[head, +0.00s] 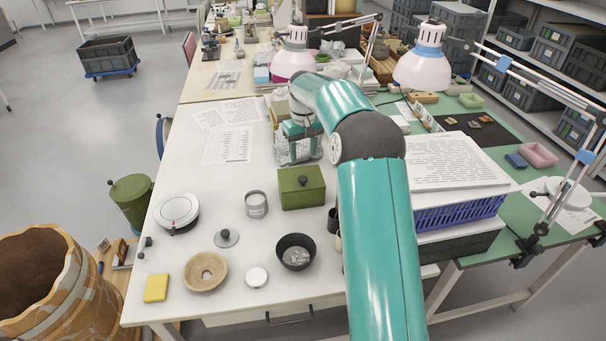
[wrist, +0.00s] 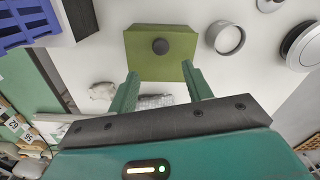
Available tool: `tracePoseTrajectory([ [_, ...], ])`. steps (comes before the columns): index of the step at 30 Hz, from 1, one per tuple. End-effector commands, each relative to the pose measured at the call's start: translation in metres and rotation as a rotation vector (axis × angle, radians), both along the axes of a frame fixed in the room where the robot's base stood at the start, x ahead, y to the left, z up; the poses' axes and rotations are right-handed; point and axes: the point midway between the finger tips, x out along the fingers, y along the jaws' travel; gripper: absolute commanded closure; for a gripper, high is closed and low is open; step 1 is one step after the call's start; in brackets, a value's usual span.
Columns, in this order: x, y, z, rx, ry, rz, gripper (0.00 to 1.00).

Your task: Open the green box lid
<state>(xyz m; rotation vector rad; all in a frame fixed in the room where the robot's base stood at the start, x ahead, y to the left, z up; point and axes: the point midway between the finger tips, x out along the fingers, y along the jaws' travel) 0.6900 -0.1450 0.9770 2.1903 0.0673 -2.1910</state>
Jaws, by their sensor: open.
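The green box (head: 302,193) stands on the white table, with its lid (head: 301,180) on and a dark round knob on top. In the wrist view the lid (wrist: 180,48) shows from above with its dark knob (wrist: 160,46) near the middle. My gripper (wrist: 160,80) is open, its two green fingers spread apart and pointing toward the box's near edge, with nothing between them. In the head view my gripper (head: 300,155) is behind the box, partly hidden by my teal arm. The box's inside is hidden.
A metal can (head: 256,204) stands left of the box. A black bowl (head: 296,252), cork ring (head: 205,272), round scale (head: 177,212) and yellow sponge (head: 156,288) lie nearer the front. A blue crate (head: 460,213) is at right. A clear plastic bag lies behind the box.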

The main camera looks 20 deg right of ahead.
Motion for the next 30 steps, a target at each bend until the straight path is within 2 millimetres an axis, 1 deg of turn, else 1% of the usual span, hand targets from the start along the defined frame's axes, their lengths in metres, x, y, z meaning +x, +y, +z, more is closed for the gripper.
tracePoseTrajectory([
  [1, -0.001, 0.001, -0.012, 0.002, 0.004, 0.0, 0.5],
  [3, -0.001, 0.001, -0.026, 0.001, 0.004, 0.0, 0.5],
  [9, -0.001, 0.002, -0.064, 0.002, 0.003, 0.0, 0.5],
  [12, 0.0, 0.002, -0.079, 0.001, 0.002, 0.001, 0.5],
  [15, 0.0, 0.001, -0.089, 0.001, 0.001, 0.001, 0.5],
  [18, 0.0, 0.001, -0.093, 0.0, 0.0, 0.001, 0.5],
  [26, 0.0, 0.001, -0.094, 0.0, -0.001, 0.001, 0.5],
  [30, 0.0, 0.001, -0.094, 0.0, 0.0, 0.001, 0.78],
])
